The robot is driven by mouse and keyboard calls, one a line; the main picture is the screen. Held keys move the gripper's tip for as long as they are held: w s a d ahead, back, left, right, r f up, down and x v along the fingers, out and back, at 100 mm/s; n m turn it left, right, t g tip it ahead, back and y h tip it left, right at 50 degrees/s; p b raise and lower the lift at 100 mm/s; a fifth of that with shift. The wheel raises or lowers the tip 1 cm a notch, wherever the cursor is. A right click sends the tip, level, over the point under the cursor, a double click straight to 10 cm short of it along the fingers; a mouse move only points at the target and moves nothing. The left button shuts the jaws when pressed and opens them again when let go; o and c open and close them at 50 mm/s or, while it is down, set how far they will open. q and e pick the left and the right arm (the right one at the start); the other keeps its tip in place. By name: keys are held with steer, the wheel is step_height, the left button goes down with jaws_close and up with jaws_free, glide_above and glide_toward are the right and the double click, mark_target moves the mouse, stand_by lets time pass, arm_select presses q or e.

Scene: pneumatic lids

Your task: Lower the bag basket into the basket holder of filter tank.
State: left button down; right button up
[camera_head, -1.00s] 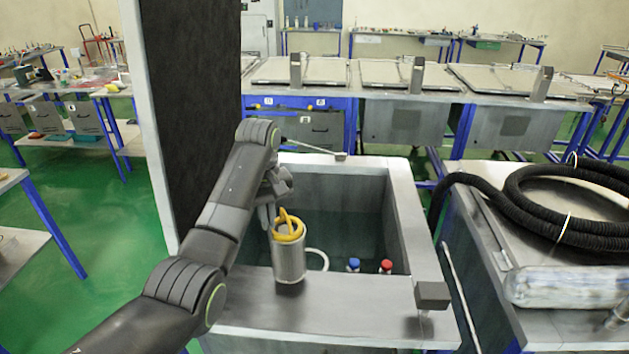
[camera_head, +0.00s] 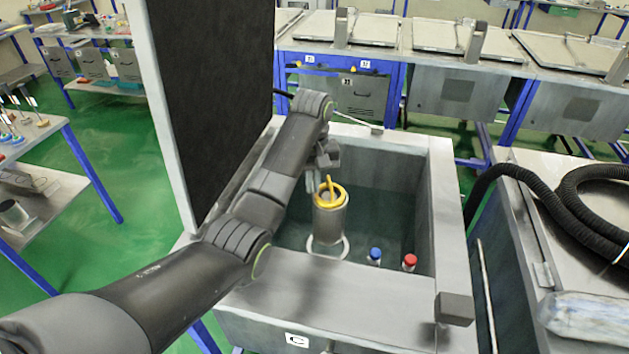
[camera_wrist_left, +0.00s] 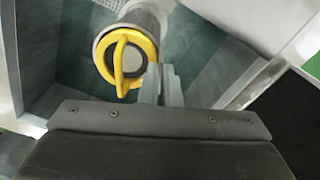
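The bag basket (camera_head: 330,221) is a grey cylinder with a yellow rim and a raised yellow handle. It hangs upright inside the open filter tank (camera_head: 345,293). The basket holder (camera_head: 345,252), a pale ring low in the tank, shows around the basket's lower end; I cannot tell whether the basket's bottom is above or inside it. My left gripper (camera_head: 317,183) is at the yellow top of the basket and shut on it. In the left wrist view the fingers (camera_wrist_left: 162,85) meet the yellow rim (camera_wrist_left: 143,77), and the basket's lower body is partly hidden. My right gripper is not in view.
A blue-capped bottle (camera_head: 375,256) and a red-capped bottle (camera_head: 409,262) stand in the tank right of the basket. The open dark lid (camera_head: 215,110) rises at the left. A black hose (camera_head: 490,185) lies on the bench at the right.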

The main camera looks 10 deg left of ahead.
arm_select(q)
steer(key=shift+w+f, duration=0.25)
steer(key=shift+f, duration=0.4)
steer(key=shift+s+f, duration=0.1)
steer(key=shift+f, duration=0.3)
steer(key=b, duration=0.1)
glide_toward(314, 232)
steer(key=shift+w, duration=0.95)
steer(key=shift+a+f+b, duration=0.15)
steer(key=shift+f+b, duration=0.3)
steer(key=shift+f, duration=0.8)
steer(key=shift+a+f+b, duration=0.1)
steer(key=shift+f+b, duration=0.35)
steer(key=shift+f, duration=0.75)
steer(key=shift+f+b, duration=1)
steer(key=shift+f, duration=1.2)
steer(key=shift+f+b, duration=0.8)
steer(key=shift+f, duration=0.9)
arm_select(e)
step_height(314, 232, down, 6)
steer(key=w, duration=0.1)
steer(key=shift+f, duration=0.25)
arm_select(q)
steer(key=shift+f+b, duration=0.3)
steer(key=shift+f, duration=0.3)
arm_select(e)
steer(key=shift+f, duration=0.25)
arm_select(q)
steer(key=c, duration=1.6)
jaws_free()
